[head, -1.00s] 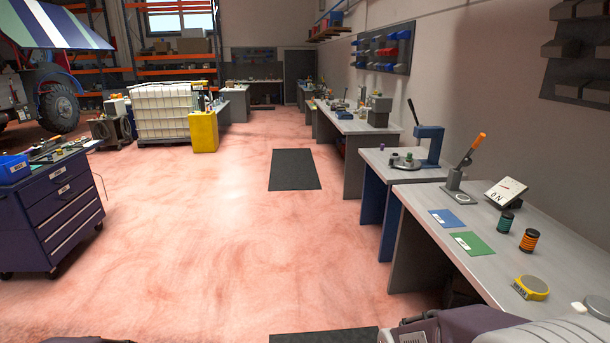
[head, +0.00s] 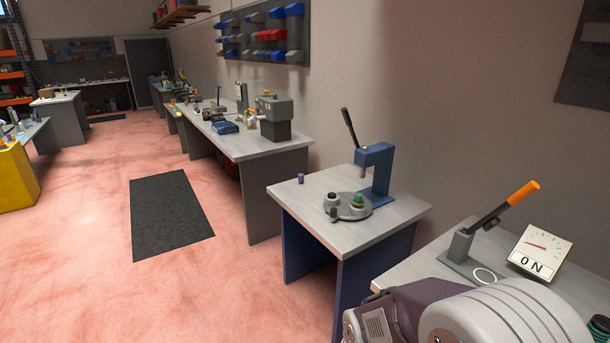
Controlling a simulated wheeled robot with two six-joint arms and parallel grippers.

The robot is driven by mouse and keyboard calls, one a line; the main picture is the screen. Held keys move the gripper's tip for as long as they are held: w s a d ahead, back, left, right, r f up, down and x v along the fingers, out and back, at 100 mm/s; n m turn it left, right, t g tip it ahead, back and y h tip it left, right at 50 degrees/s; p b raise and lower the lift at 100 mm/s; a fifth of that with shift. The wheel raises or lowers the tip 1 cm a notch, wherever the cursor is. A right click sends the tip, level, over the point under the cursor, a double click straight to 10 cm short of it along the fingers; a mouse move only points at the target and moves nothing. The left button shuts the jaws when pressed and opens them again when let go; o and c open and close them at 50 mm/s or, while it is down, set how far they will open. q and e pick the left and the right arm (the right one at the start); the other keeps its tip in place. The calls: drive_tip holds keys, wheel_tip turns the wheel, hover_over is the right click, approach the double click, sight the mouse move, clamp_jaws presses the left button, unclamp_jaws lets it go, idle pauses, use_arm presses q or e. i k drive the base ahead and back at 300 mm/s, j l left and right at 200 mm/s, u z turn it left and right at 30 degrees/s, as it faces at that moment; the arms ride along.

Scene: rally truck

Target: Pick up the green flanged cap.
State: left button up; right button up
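A small green cap-like piece (head: 357,199) sits on the round grey fixture (head: 350,209) on the workbench with the blue press (head: 376,172). It looks like the green flanged cap, but it is too small to make out a flange clearly. A grey piece stands beside it on the same fixture. Part of my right arm shows at the lower right, in front of the nearer bench. Neither of my grippers is in view.
A small purple piece (head: 301,178) stands at the bench's far left corner. The nearer bench (head: 420,282) carries an orange-handled lever press (head: 490,222) and a dial sign (head: 540,252). A black mat (head: 171,214) lies on the open floor at left.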

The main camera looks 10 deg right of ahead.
sight(358, 201)
drive_tip(key=i+z, duration=0.1)
drive_tip(key=i, duration=0.4)
drive_tip(key=i+j+z, duration=0.1)
drive_tip(key=i, duration=0.35)
drive_tip(key=i+j+z, duration=0.1)
drive_tip(key=i, duration=0.4)
drive_tip(key=i+z, duration=0.2)
drive_tip(key=z, duration=0.25)
drive_tip(key=i+j+z, duration=0.1)
drive_tip(key=z, duration=0.35)
drive_tip(key=i+j+z, duration=0.15)
drive_tip(key=i+z, duration=0.25)
drive_tip(key=j+z, duration=0.2)
drive_tip(key=z, duration=0.25)
drive_tip(key=i+j+z, duration=0.15)
drive_tip(key=j+z, duration=0.15)
drive_tip(key=z, duration=0.15)
drive_tip(key=i+j+z, duration=0.2)
drive_tip(key=z, duration=0.15)
